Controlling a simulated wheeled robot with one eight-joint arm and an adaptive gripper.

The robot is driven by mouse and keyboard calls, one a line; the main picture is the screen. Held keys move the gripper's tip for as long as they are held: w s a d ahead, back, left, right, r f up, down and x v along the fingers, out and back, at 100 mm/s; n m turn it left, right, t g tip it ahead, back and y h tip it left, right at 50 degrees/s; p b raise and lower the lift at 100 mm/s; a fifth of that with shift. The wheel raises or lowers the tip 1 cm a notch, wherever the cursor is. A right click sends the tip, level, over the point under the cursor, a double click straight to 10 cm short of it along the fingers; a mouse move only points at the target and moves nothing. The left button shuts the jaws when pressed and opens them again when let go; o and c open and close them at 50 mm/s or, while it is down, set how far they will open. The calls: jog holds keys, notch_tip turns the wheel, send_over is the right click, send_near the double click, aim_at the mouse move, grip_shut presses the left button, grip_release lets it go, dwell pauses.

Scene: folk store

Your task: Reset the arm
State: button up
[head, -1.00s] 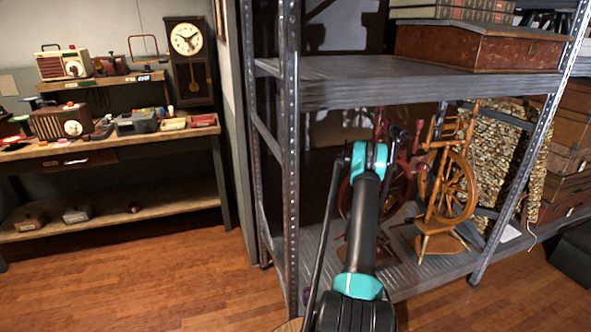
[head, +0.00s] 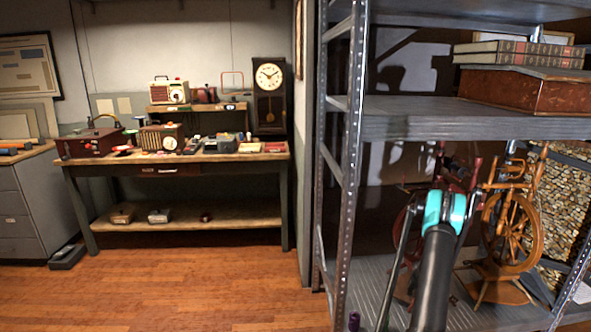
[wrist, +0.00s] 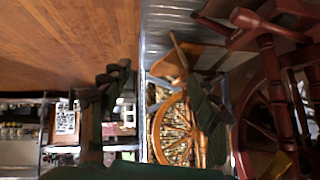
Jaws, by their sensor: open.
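My arm (head: 437,255) reaches up in front of the metal shelf, its teal joint (head: 445,210) level with the lower bay. My gripper (wrist: 150,66) shows in the wrist view as two dark fingers spread apart, with nothing seen between them. In the head view it is largely hidden and hard to make out beyond the arm. A dark red spinning wheel (wrist: 275,90) is close at the right of the wrist view. A light wooden spinning wheel (head: 512,235) stands right of my arm; it also shows behind the fingers in the wrist view (wrist: 172,130).
The grey shelf's upright (head: 353,150) and middle board (head: 420,122) stand close to my arm. A red-brown box (head: 520,92) with books lies on that board. A workbench (head: 180,157) with radios stands at the back left. The wooden floor (head: 190,290) there is clear.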

jog(key=a+r+n+t+y, duration=0.15)
jog(key=a+r+n, duration=0.25)
jog(key=a+r, duration=0.95)
jog(key=s+a+r+n+y, duration=0.3)
jog(key=s+a+r+n, duration=0.35)
jog(key=a+r, duration=0.65)
jog(key=s+a+r+n+y, duration=0.1)
jog(key=s+a+n+y, duration=0.1)
jog(key=s+a, duration=0.8)
jog(key=s+a+r+n+y, duration=0.1)
jog(key=s+a+n, duration=0.4)
jog(key=s+a, duration=0.6)
jog(key=shift+s+a+r+y, duration=0.3)
jog(key=shift+s+y, duration=0.35)
jog(key=shift+s, duration=2.95)
jog(key=shift+n, duration=0.25)
